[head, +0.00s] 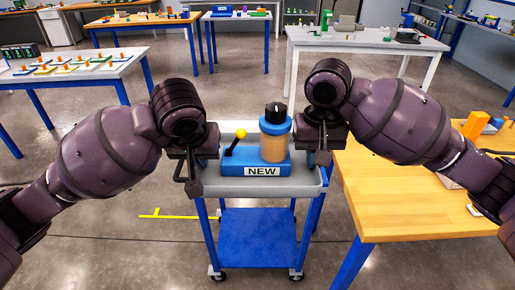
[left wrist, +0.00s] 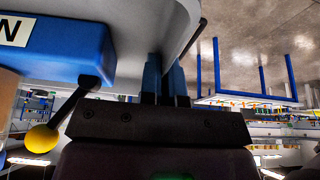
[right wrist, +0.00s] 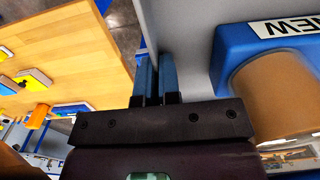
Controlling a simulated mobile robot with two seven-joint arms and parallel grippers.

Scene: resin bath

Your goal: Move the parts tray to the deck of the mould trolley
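A grey tray with raised walls, which I take for the parts tray (head: 230,184), is at the top of a blue-framed trolley (head: 258,238) on castors. I cannot tell whether it rests on the frame or is just above it. It carries a blue block labelled NEW (head: 232,166), with a tan jar (head: 274,146) and a yellow-knobbed lever (head: 238,136). My left gripper (left wrist: 165,78) is at the tray's left wall, its fingers close together around the edge. My right gripper (right wrist: 156,78) is likewise closed on the right wall. Fingertips are partly hidden in the head view.
A wooden table (head: 415,195) stands close on the right, with orange parts (head: 474,125) on it. A white table (head: 75,70) with several small parts is at the left. A white table (head: 365,42) stands behind. Floor left of the trolley is clear, with yellow tape (head: 178,216).

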